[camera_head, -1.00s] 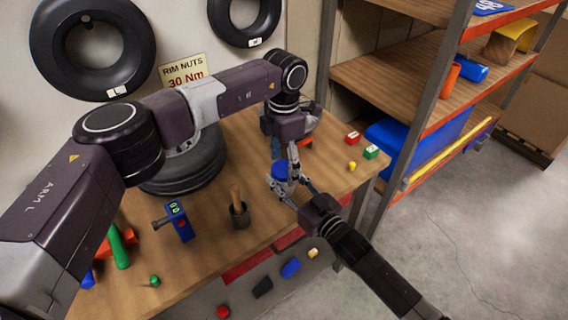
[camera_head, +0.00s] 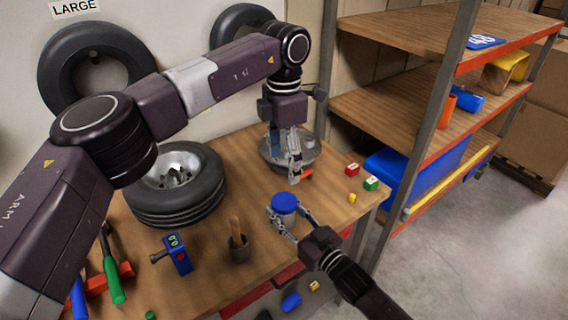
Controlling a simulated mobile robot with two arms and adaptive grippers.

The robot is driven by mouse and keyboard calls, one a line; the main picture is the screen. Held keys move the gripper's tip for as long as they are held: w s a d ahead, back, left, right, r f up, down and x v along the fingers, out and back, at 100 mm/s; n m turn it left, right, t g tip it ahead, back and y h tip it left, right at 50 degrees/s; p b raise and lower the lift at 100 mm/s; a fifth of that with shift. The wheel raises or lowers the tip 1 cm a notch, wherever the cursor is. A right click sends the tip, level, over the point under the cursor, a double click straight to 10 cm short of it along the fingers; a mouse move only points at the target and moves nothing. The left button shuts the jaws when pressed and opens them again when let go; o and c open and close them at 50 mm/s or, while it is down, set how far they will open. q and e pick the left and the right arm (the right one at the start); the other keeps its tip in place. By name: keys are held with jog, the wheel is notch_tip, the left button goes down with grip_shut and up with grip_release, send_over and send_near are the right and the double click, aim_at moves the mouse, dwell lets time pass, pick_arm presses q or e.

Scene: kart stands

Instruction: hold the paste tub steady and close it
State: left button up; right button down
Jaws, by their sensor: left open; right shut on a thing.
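The paste tub (camera_head: 287,219) stands upright at the right front of the workbench. Its blue lid (camera_head: 285,202) sits on top and looks level; I cannot tell how tightly it is closed. My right gripper (camera_head: 284,222) is shut on the tub, its fingers around the tub's sides below the lid. My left gripper (camera_head: 295,177) is open and empty, pointing down behind the tub and apart from it.
A wheel (camera_head: 180,185), a blue meter (camera_head: 178,255), a cup (camera_head: 238,247) and a green-handled tool (camera_head: 112,280) lie left on the bench (camera_head: 215,265). A grey round dish (camera_head: 307,155) stands behind my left gripper. Small boxes (camera_head: 371,183) lie right. Shelves (camera_head: 400,100) stand beyond.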

jog(key=c, duration=1.1)
grip_release()
jog(key=shift+s+d, duration=0.1)
jog(key=v, duration=1.1)
jog(key=shift+s+d, duration=0.2)
jog(key=shift+s, duration=0.1)
jog(key=shift+f, duration=0.1)
